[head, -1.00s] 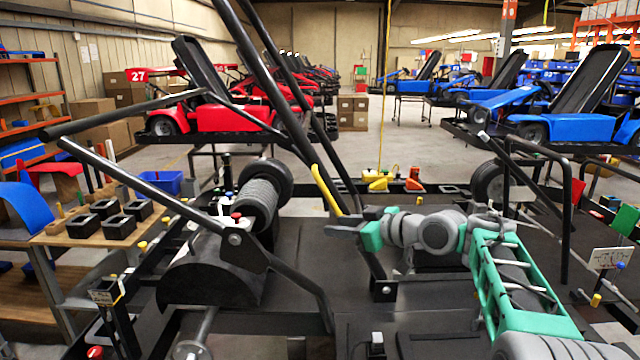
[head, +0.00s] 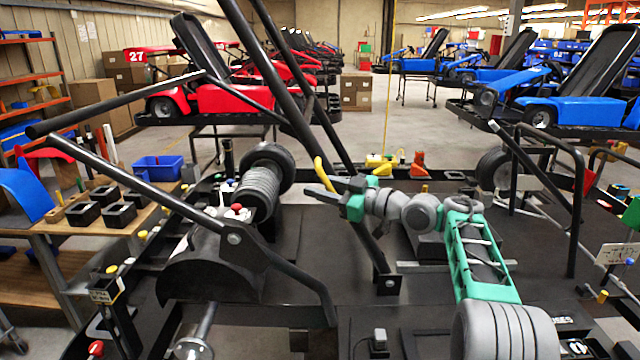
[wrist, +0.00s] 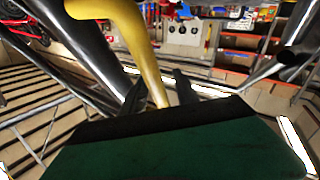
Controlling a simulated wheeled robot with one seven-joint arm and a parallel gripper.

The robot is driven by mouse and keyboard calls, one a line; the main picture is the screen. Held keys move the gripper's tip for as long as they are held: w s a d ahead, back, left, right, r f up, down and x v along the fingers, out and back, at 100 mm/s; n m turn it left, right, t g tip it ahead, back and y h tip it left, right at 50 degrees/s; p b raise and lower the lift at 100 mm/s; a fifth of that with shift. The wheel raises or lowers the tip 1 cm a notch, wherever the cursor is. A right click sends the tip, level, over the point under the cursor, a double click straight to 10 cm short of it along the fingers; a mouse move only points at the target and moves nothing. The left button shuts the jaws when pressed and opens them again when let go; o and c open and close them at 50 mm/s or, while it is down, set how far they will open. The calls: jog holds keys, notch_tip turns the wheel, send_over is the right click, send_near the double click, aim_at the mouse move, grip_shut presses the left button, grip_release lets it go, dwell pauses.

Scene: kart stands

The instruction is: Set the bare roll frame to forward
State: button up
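The bare roll frame (head: 284,82) is a set of black tubes leaning up and left over the near stand, with a yellow grip (head: 323,174) on one tube. The yellow grip (wrist: 143,45) also shows large in the wrist view, running down between my two fingers. My gripper (head: 318,189) is open, with its dark fingers pointing left at the lower part of the yellow grip. In the wrist view my gripper (wrist: 160,88) has a finger on each side of the yellow grip, with gaps showing. I cannot tell how deep the grip sits between them.
A wooden bench (head: 75,235) with black trays stands at the left. A black roller (head: 262,188) and a dark curved cover (head: 210,275) sit left of my arm. A black hoop rail (head: 573,205) stands at the right. Red and blue karts stand beyond on other stands.

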grip_shut()
dwell(0.3)
dwell(1.1)
